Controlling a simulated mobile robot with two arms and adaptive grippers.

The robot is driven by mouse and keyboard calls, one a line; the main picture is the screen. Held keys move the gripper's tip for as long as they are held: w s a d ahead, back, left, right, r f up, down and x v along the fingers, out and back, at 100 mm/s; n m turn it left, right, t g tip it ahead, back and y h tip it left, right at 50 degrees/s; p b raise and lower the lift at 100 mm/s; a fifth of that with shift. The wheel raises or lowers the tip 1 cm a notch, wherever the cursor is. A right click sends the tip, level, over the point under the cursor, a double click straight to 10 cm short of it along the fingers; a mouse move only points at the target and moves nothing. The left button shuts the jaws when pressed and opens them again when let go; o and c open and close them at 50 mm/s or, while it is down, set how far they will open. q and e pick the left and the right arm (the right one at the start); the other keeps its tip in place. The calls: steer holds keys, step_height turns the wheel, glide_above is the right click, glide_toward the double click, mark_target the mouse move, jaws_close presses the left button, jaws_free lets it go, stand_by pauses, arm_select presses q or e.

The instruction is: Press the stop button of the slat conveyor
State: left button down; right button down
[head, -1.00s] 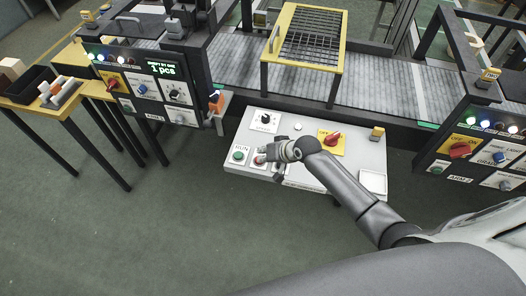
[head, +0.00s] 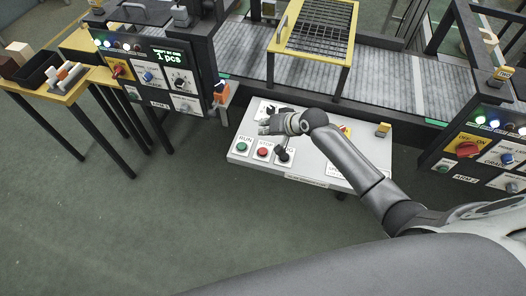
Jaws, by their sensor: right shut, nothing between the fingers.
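The slat conveyor (head: 388,84) runs across the back, with a pale control panel (head: 308,174) in front of it. The red stop button (head: 262,152) is on the panel's near left part, its label partly readable. The green RUN button (head: 242,146) is to its left and a dark control (head: 284,155) to its right. My right gripper (head: 267,126) is shut and empty. In the picture it is just beyond the red button and covers part of the panel's back left; its height above the panel is hard to tell. My left gripper is out of view.
A yellow-framed grate (head: 318,32) stands over the conveyor. A control box (head: 160,80) with a lit display is at the left, and another (head: 480,150) at the right. A yellow table (head: 75,78) holds trays at the far left. The floor in front is clear.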

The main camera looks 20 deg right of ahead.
steer(key=b, duration=0.6)
glide_above(265, 149)
step_height(265, 149, down, 7)
steer(key=shift+f, duration=0.1)
steer(key=shift+f+b, duration=0.35)
steer(key=shift+b, duration=0.05)
steer(key=shift+f, duration=0.1)
stand_by(0.6)
steer(key=shift+f, duration=0.35)
steer(key=shift+f+b, duration=0.4)
steer(key=shift+f, duration=0.1)
stand_by(0.5)
stand_by(0.4)
steer(key=shift+r+p, duration=0.9)
steer(key=shift+p, duration=0.1)
steer(key=shift+r, duration=0.1)
